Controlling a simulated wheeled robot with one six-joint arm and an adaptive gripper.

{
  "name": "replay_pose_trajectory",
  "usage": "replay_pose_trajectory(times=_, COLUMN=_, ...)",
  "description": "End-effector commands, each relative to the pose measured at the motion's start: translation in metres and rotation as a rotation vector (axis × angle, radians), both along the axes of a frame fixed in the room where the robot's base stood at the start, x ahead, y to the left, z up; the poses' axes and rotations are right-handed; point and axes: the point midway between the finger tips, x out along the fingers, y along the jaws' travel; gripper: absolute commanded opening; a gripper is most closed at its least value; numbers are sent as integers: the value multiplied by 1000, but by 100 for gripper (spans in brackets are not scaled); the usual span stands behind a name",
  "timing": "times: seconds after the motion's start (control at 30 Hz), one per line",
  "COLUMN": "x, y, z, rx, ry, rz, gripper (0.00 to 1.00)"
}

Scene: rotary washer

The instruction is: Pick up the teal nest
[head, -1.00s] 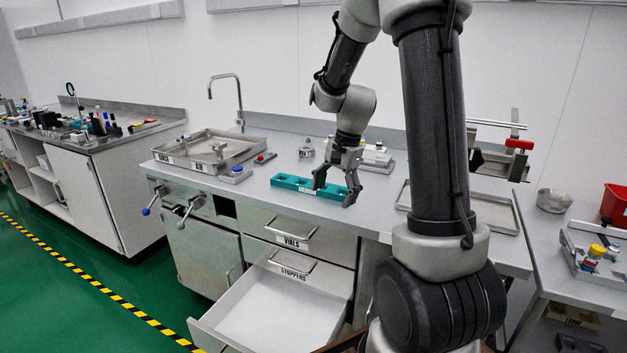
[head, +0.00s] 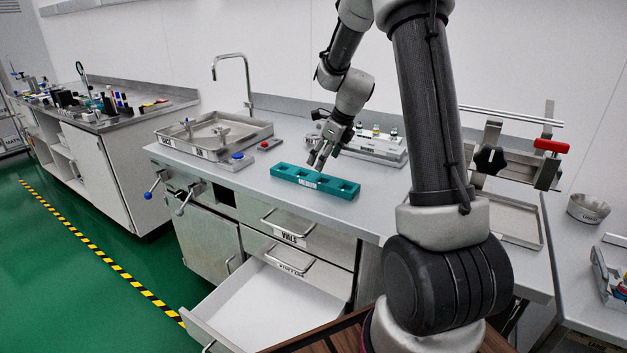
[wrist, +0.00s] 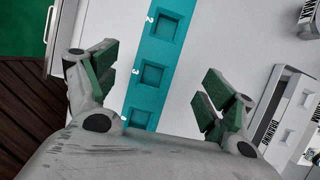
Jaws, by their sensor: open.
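The teal nest (head: 345,193) is a long block with several square pockets and a white label on its front. It lies on the grey worktop near the front edge, above the drawers. In the wrist view the green-padded fingers (wrist: 158,82) are open and empty. The nest (wrist: 160,56) runs between them, nearer the left finger. Whether any finger touches the nest I cannot tell. The nest's near end is hidden behind my gripper body in the wrist view.
A metal sink tray (head: 262,131) with a tap stands to the left. A rack with small vials (head: 372,147) sits just behind the nest. A clamp stand with a red handle (head: 552,146) is to the right. The stoppers drawer (head: 255,305) is open below.

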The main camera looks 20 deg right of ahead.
Motion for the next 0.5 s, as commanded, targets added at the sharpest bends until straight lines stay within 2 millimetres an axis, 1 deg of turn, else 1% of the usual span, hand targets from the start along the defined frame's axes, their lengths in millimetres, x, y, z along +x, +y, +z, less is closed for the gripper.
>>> replay_pose_trajectory(times=0.07, x=1, y=1, z=-4, rx=8, ry=7, rz=-23, gripper=83)
replay_pose_trajectory(times=0.27, x=8, y=7, z=-25, rx=10, ry=9, rz=-27, gripper=83)
replay_pose_trajectory(times=0.5, x=22, y=17, z=-57, rx=9, ry=10, rz=-26, gripper=83)
